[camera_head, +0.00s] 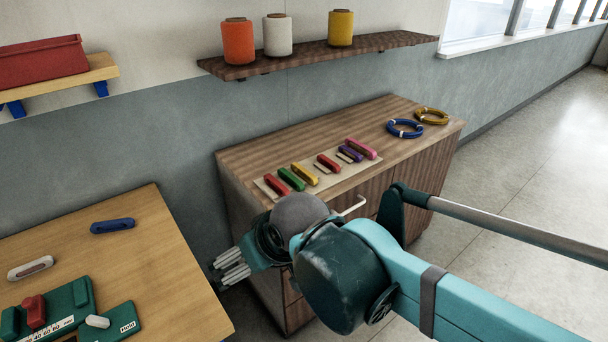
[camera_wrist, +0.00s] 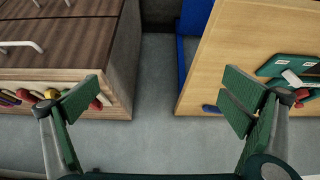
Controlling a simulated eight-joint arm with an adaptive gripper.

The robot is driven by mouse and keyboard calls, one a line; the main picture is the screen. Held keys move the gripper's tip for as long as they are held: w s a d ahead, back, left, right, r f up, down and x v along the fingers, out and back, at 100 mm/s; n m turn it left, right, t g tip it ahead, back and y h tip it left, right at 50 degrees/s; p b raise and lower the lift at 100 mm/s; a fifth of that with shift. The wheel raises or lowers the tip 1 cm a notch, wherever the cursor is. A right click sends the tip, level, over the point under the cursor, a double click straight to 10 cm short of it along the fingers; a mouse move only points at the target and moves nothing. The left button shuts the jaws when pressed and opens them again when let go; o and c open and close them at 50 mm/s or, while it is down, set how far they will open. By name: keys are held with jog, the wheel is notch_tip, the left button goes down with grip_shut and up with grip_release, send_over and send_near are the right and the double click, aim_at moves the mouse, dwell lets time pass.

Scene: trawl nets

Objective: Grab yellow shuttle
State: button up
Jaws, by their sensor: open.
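The yellow shuttle (camera_head: 305,174) lies on a pale mat (camera_head: 327,184) on top of the wooden cabinet, between a green shuttle (camera_head: 291,179) and a red one (camera_head: 328,163). A small yellow piece, probably this shuttle, shows in the wrist view (camera_wrist: 51,94), partly behind a finger. My gripper (camera_head: 231,267) is in front of the cabinet's left end, apart from the shuttles.
The cabinet top (camera_head: 250,158) also holds red, purple and pink shuttles and two cord rings (camera_head: 405,128). A wooden table (camera_head: 150,235) stands left, with blue and white shuttles and green devices. A shelf (camera_head: 360,46) with three thread spools hangs above the cabinet.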

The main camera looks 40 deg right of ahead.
jog(key=w+d+r+n+g+h+p, duration=0.1)
jog(key=w+d+r+n+p, duration=0.35)
jog(key=w, duration=0.25)
jog(key=n+g+h+p, duration=0.55)
jog(key=n+p, duration=0.75)
jog(key=p, duration=0.3)
send_near(302, 170)
jog(key=shift+d+f+y, duration=0.25)
jog(key=shift+f+y, duration=0.1)
jog(key=shift+f, duration=0.05)
jog(key=shift+w+d+f+g, duration=0.1)
jog(key=shift+d+f+g, duration=0.15)
jog(key=shift+d+f, duration=0.2)
jog(key=shift+f, duration=0.1)
jog(key=shift+x, duration=1.2)
